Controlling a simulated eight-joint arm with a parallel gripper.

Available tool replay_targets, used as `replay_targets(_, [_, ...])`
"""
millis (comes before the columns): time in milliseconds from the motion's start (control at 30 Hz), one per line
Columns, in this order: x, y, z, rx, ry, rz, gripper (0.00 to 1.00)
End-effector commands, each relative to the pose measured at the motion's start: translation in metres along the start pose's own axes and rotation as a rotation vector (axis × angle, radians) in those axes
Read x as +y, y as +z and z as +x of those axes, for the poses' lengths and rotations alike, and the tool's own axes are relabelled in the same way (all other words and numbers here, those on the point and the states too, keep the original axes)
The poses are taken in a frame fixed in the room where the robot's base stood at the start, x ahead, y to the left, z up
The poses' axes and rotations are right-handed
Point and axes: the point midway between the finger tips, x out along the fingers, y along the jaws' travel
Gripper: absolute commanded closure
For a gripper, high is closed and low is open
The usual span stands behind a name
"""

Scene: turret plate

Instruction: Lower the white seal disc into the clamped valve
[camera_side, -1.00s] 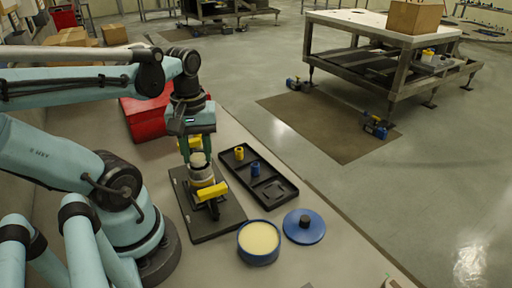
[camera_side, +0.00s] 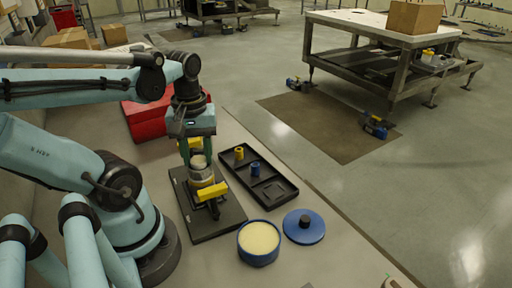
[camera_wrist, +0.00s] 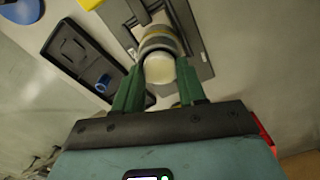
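The white seal disc (camera_wrist: 160,69) sits between the green fingertips of my gripper (camera_wrist: 161,72), which appear to touch it on both sides. In the side view the disc (camera_side: 198,160) is at the top of the valve (camera_side: 201,177); whether it is seated or just above is unclear. The valve, a grey and tan ringed cylinder, stands upright in a clamp with a yellow handle (camera_side: 212,191) on a dark plate (camera_side: 222,228). In the wrist view the valve (camera_wrist: 159,42) lies directly beyond the disc, partly covered by it.
A black tray (camera_side: 284,184) right of the plate holds a yellow part (camera_side: 239,153) and a blue part (camera_side: 255,169). A blue tub of pale material (camera_side: 259,241) and a blue lid (camera_side: 304,227) stand in front. A red box (camera_side: 140,118) is behind.

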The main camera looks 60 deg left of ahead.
Motion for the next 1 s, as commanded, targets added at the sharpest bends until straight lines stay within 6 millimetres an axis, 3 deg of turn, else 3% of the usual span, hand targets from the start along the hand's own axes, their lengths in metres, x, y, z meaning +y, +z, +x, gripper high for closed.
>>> replay_targets(33, [0.000, 0.000, 0.000, 0.000, 0.000, 0.000, 0.51])
replay_targets(167, [0.000, 0.000, 0.000, 0.000, 0.000, 0.000, 0.32])
replay_targets(567, [0.000, 0.000, -0.004, 0.000, 0.000, 0.000, 0.32])
replay_targets(767, [0.000, 0.000, -0.025, 0.000, 0.000, 0.000, 0.32])
replay_targets(1000, [0.000, 0.000, -0.062, 0.000, 0.000, 0.000, 0.32])
